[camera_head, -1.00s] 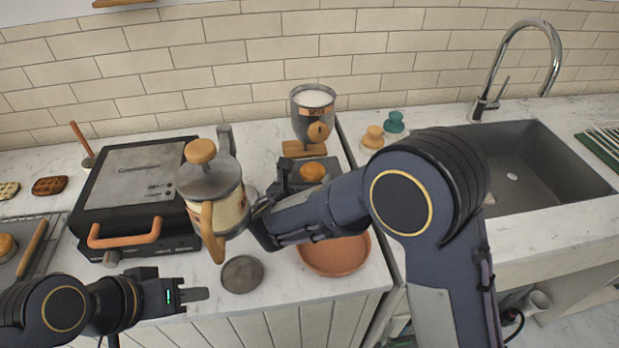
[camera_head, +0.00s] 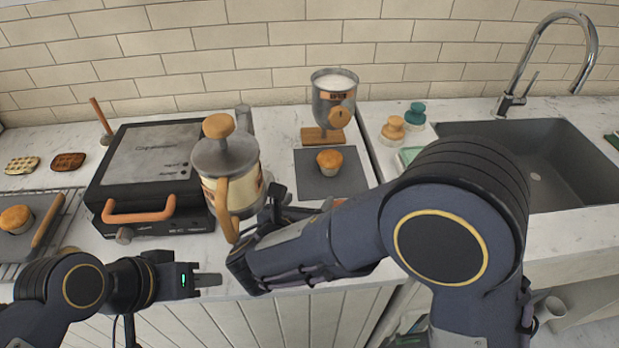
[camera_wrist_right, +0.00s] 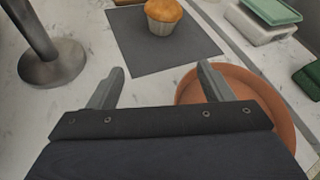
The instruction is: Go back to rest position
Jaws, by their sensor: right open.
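My right gripper (camera_head: 277,203) is low over the counter's front part, right of the French press (camera_head: 226,170) in the head view. In the right wrist view its two fingers (camera_wrist_right: 160,78) are spread with nothing between them. The muffin (camera_head: 329,162) sits on a dark square mat (camera_head: 348,183) beyond the fingertips; the muffin also shows in the wrist view (camera_wrist_right: 163,14). My left gripper (camera_head: 207,280) is at the counter's front edge, pointing right, with no object seen at it. It shows side-on, so its finger gap is unclear.
A terracotta dish (camera_wrist_right: 262,92) lies below the right finger, mostly hidden by my arm in the head view. A black press grill (camera_head: 148,178) stands at left, a glass-topped grinder (camera_head: 333,100) at back, and a sink (camera_head: 560,165) at right.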

